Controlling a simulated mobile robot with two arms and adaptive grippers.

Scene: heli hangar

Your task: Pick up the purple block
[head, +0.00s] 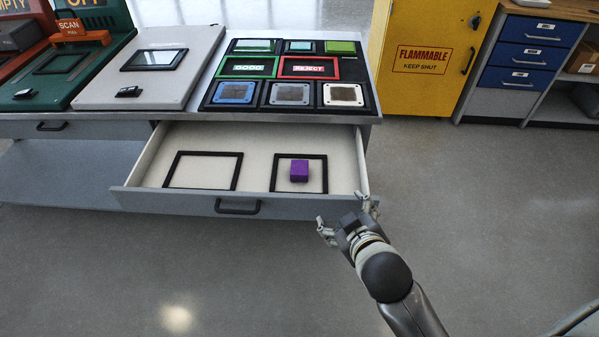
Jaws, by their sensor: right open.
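The purple block (299,171) sits in the open drawer (262,170), inside the right one of two black square outlines (273,182) on the drawer floor. My right gripper (346,222) is open and empty, in front of the drawer's right front corner. It is below and to the right of the block in the picture, apart from it. My left gripper is not in view.
The drawer front with its dark handle (237,208) stands out from the workbench. A black panel (292,98) with framed squares and a grey tablet station (150,72) are on top. A yellow cabinet (420,55) stands behind. Floor at right is clear.

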